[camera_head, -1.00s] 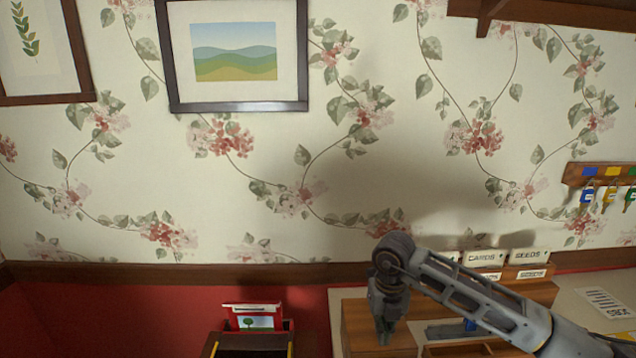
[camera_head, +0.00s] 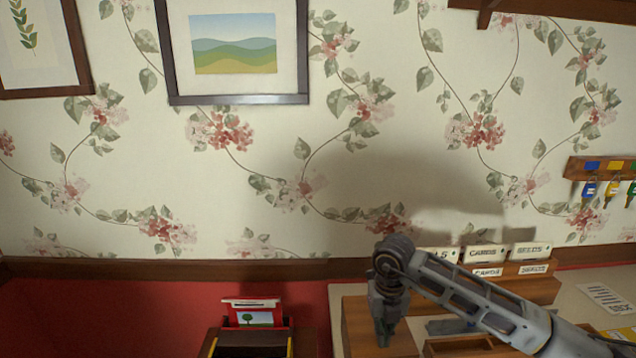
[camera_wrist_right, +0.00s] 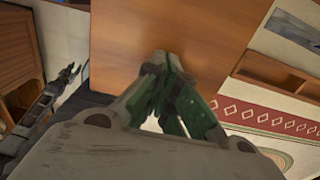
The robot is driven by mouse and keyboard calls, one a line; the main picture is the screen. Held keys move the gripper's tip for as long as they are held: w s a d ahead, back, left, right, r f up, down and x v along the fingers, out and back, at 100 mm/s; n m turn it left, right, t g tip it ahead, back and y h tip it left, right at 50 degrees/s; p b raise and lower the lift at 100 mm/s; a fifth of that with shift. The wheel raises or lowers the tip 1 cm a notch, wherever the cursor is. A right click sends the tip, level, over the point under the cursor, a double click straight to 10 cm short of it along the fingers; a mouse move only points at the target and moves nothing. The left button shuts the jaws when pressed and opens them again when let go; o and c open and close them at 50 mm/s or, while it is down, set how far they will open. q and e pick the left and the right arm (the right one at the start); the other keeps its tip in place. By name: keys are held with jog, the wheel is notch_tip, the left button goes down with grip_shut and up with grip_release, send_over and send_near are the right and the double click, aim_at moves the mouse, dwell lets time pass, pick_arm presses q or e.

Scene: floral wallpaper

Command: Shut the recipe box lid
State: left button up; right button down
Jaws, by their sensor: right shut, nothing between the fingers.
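A brown wooden box-like piece (camera_head: 358,325) with a plain face stands at the bottom right of the head view; I cannot tell for sure whether it is the recipe box or its lid. My right gripper (camera_head: 384,342) points down in front of it, shut and empty. In the right wrist view the gripper (camera_wrist_right: 163,55) overlaps a broad plain wooden surface (camera_wrist_right: 200,28); contact cannot be judged. My left gripper (camera_wrist_right: 73,70) shows small at the left of the wrist view, its jaws too small to read. My right forearm hides part of the wooden pieces.
White labelled cards (camera_head: 485,252) stand on a wooden rack behind my right arm. A key rack (camera_head: 600,168) hangs at right. A red-patterned cloth (camera_wrist_right: 270,120) and wooden tray (camera_wrist_right: 270,72) show in the wrist view.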

pick_arm(q)
jog(key=shift+w+a, duration=0.1)
jog(key=shift+a, duration=0.15)
